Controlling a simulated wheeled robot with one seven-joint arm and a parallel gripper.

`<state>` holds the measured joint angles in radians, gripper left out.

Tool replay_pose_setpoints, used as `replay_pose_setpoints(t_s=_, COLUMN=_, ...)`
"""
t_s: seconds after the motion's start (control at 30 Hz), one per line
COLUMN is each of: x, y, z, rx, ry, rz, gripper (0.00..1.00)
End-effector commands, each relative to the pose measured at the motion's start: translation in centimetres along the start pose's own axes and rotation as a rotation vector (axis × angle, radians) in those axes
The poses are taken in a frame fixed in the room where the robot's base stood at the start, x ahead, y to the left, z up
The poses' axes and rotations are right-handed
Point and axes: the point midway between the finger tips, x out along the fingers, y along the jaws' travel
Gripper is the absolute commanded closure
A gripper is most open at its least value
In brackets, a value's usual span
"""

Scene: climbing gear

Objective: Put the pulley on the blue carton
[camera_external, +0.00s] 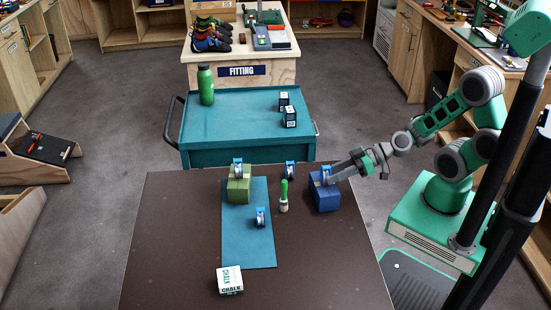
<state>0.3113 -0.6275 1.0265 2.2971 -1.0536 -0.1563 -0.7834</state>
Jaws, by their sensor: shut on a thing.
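The blue carton (326,199) stands on the dark brown table near its right back edge. My gripper (331,176) reaches in from the right, just over the top of this carton. It is shut on a small blue and white pulley (326,173). The pulley is at the carton's top face; I cannot tell if it touches. The gripper's fingers hide part of it. Other similar pulleys are in view: one (237,166) on the green carton (238,190), one (290,169) near the table's back edge, and one (261,216) on the blue-green mat.
A white chalk box (229,281) sits at the front, by the mat (250,245). The table's front right is clear. A teal cart (245,115) with a green bottle (206,85) stands behind the table.

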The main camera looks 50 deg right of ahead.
Motion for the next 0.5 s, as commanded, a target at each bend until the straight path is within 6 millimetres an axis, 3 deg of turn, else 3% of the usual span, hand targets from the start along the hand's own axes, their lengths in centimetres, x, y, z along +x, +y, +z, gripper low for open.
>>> replay_pose_setpoints(t_s=0.3, x=0.03, y=0.00, z=0.08, rx=0.000, ry=-0.001, rz=0.000, gripper=0.39)
replay_pose_setpoints(t_s=0.5, x=0.01, y=-0.01, z=0.03, rx=0.000, ry=-0.001, rz=0.000, gripper=0.39)
